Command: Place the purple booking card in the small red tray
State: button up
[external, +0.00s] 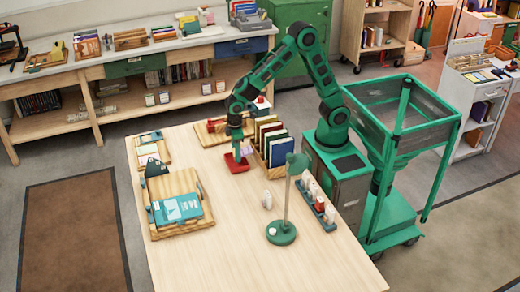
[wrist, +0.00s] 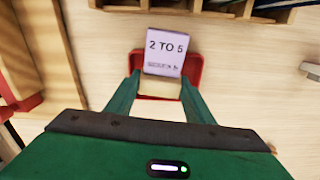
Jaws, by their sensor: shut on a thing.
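The purple booking card (wrist: 165,50), pale lavender and printed "2 TO 5", is held between the two green fingers of my gripper (wrist: 161,76) in the wrist view. The small red tray (wrist: 193,70) shows around and behind the card, which overlaps it from above. I cannot tell whether the card touches the tray floor. In the external view my gripper (external: 238,153) points down directly over the red tray (external: 235,167) on the pale wooden table. The card is mostly hidden there by the gripper.
A wooden rack of upright books (external: 270,145) stands just right of the tray. A green lamp (external: 282,233) and a row of small bottles (external: 318,205) are nearer the front. A wooden board with a teal book (external: 178,208) lies left.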

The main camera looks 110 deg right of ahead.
notch_tip(320, 180, up, 14)
jog(key=n+t+h, duration=0.6)
jog(key=n+h, duration=0.8)
jog(key=n, duration=1)
send_over(231, 163)
notch_tip(231, 163, down, 4)
jog(key=shift+m, duration=0.3)
notch_tip(231, 163, down, 11)
jog(key=shift+w+r, duration=0.1)
jog(key=shift+r, duration=0.1)
jog(key=shift+f, duration=0.6)
